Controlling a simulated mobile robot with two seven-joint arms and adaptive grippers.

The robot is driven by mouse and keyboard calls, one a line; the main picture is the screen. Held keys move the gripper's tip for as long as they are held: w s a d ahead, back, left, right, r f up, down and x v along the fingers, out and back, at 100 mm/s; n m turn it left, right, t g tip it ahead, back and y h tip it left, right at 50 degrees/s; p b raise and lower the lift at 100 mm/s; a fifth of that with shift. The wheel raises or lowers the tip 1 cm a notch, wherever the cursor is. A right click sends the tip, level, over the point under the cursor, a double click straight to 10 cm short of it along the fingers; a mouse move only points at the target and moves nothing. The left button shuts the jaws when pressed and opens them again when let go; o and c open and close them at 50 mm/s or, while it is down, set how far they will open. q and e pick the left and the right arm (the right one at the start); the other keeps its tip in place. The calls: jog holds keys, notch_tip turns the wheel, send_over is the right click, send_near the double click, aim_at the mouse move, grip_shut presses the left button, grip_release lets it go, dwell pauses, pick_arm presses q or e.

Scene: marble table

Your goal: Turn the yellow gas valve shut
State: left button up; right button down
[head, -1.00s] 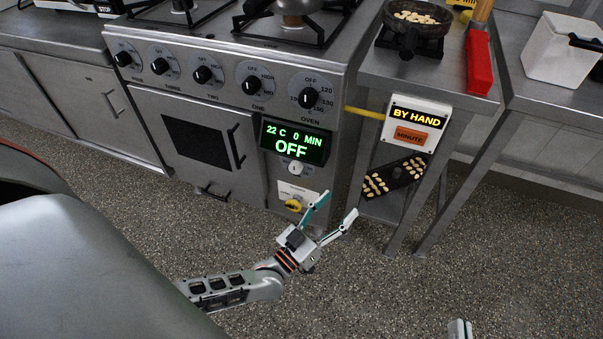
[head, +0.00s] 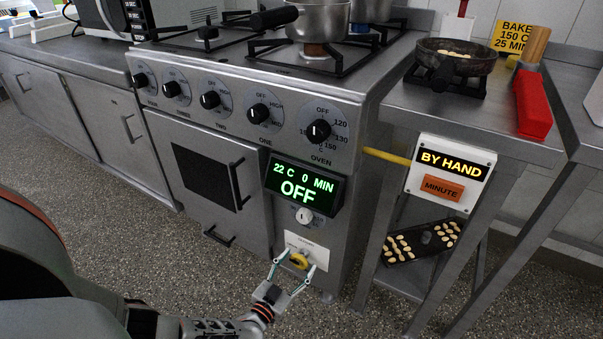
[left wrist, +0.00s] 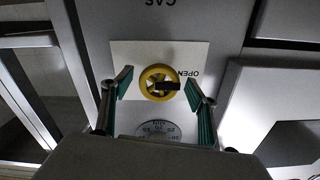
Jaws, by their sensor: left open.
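The yellow gas valve (head: 299,261) is a small round handle on a white plate (head: 318,255) low on the stove's front panel. In the left wrist view the valve (left wrist: 155,77) is a yellow wheel with a dark bar pointing toward the word OPEN on its plate (left wrist: 205,55). My left gripper (head: 293,268) is open at the valve, with its fingertips on either side of it. In the left wrist view its two fingers (left wrist: 162,82) stand apart with the valve between them and a gap to each side. I cannot tell how deep they reach. My right gripper is not in view.
The stove's knobs (head: 318,131) and the green display (head: 301,184) reading OFF are above the valve. A small dial (head: 304,216) sits just above the plate. A BY HAND box (head: 450,174) and a steel table (head: 400,118) stand to the right. The floor (head: 120,235) in front is clear.

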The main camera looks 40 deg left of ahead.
pick_arm(q)
jog(key=shift+w+a, duration=0.2)
jog(key=shift+w, duration=0.5)
jog(key=c, duration=1.1)
